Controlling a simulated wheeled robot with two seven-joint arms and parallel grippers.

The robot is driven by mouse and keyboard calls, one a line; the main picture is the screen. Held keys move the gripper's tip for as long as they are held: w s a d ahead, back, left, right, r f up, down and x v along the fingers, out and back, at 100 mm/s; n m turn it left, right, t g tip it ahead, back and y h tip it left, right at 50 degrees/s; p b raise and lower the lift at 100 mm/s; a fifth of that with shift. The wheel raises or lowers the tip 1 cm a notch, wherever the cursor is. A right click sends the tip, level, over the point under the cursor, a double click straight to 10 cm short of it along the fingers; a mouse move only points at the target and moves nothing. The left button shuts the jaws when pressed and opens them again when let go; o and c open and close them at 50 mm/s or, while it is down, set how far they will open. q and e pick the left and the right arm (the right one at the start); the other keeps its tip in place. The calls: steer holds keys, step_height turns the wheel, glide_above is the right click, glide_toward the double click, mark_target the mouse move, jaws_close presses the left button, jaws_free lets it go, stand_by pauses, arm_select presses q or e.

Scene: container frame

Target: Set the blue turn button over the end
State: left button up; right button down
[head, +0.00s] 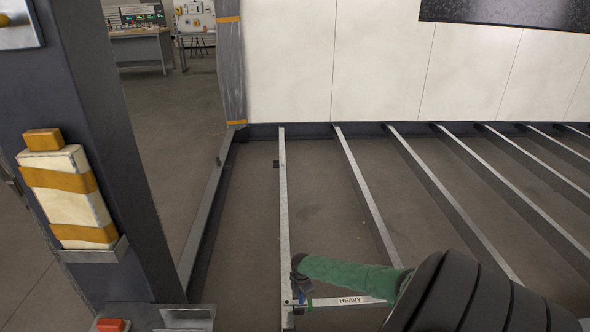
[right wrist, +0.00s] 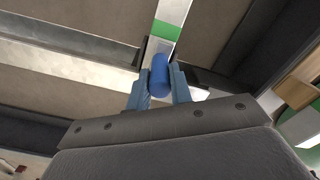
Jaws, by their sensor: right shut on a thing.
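The blue turn button (right wrist: 160,75) is a rounded, upright blue piece in the right wrist view. It sits between the two blue-grey fingers of my right gripper (right wrist: 159,88), which are shut on it. A narrow bar with a white and green face (right wrist: 172,14) runs up just beyond the button. In the head view my right gripper (head: 300,290) is small and low, beside the end of a short bar labelled HEAVY (head: 350,300). My arm partly covers that bar, and the button is too small there to make out clearly. My left gripper is out of view.
Several long metal rails (head: 370,200) run across the floor frame toward a pale panelled wall (head: 385,60). A dark post (head: 95,130) stands close on the left, with a white and orange block (head: 66,190) in a holder. Open floor (head: 170,120) lies behind the post.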

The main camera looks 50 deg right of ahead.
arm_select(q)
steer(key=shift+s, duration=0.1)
arm_select(e)
steer(key=shift+w, duration=0.1)
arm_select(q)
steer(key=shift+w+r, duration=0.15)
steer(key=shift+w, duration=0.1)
arm_select(e)
steer(key=c, duration=1.3)
jaws_free()
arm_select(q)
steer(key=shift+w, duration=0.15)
arm_select(e)
steer(key=shift+o, duration=0.2)
step_height(320, 180, up, 8)
steer(key=shift+f+p, duration=0.2)
steer(key=shift+p, duration=0.2)
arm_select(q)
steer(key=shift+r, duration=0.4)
arm_select(e)
steer(key=shift+r, duration=0.1)
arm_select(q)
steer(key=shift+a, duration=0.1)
